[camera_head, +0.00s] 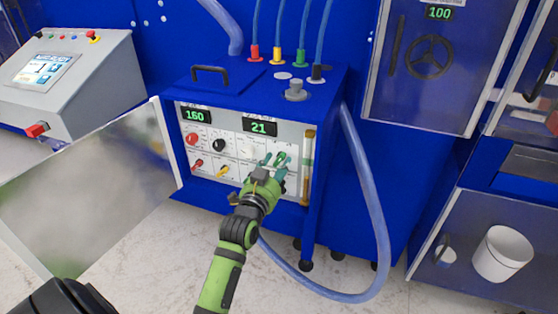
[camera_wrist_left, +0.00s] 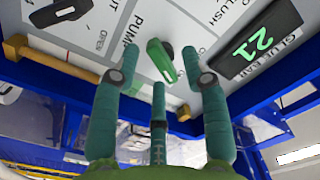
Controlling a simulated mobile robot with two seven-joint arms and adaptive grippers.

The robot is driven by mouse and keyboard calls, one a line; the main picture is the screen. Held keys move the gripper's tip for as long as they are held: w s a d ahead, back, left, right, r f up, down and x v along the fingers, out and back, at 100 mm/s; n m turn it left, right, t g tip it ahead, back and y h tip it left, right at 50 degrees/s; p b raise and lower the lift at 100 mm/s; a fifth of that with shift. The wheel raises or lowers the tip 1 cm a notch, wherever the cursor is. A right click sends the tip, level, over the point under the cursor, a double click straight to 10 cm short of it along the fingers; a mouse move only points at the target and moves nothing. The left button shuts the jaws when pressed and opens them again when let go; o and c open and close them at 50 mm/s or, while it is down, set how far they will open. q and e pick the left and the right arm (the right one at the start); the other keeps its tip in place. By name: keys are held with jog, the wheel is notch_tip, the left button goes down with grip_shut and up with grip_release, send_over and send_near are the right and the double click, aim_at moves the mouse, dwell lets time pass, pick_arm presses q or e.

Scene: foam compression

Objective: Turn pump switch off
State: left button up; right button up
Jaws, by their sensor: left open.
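The pump switch (camera_head: 281,158) is a small green lever on the white control panel (camera_head: 236,138) of the blue machine. In the left wrist view the green switch (camera_wrist_left: 161,60) stands out beside the printed word PUMP, at a slant in the picture. My left gripper (camera_head: 272,163) is at the lower right of the panel, in front of the switch. In the left wrist view its teal fingers (camera_wrist_left: 163,84) are spread, with the switch between and just beyond their tips. I cannot tell whether any finger touches it. My right gripper is in neither view.
Green displays read 160 (camera_head: 195,115) and 21 (camera_head: 260,127). An open door (camera_head: 90,205) stands to the left. A clear blue hose (camera_head: 368,190) loops down at the right.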

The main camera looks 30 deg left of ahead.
pick_arm(q)
jog(key=shift+x, duration=0.8)
jog(key=shift+w, duration=0.1)
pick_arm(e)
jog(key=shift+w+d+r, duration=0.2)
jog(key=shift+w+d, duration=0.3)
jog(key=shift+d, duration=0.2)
pick_arm(q)
jog(key=shift+d, duration=0.1)
grip_shut()
